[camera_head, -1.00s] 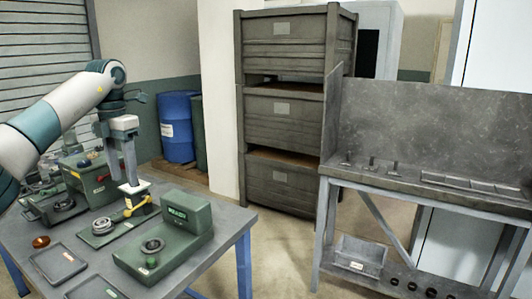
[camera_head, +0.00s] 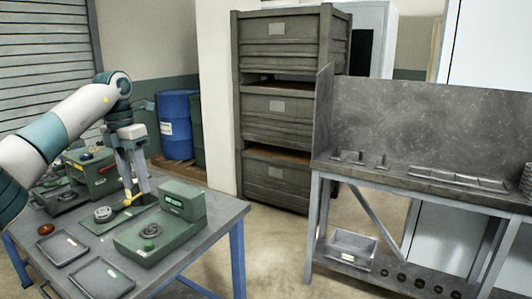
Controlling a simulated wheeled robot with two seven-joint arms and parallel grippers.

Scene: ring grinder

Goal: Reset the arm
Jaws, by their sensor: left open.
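My left arm comes in from the left, and its gripper (camera_head: 138,186) points down over the table (camera_head: 205,205). The gripper is open, with its fingers close to the yellow lever handle (camera_head: 135,192) of a green ring grinder fixture. I cannot tell whether the fingers touch the handle. A green machine block (camera_head: 168,215) with a round dark seat stands in front and to the right of the gripper. A metal ring part (camera_head: 103,214) sits on the green plate left of the gripper. My right gripper is not in view.
Two shallow trays (camera_head: 63,248) and a copper-coloured round piece (camera_head: 46,229) lie at the table's front left. A green box (camera_head: 92,170) stands behind. A grey workbench (camera_head: 420,180) is at right, with stacked crates (camera_head: 275,115) and blue barrels (camera_head: 176,125) at the back. Floor between is clear.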

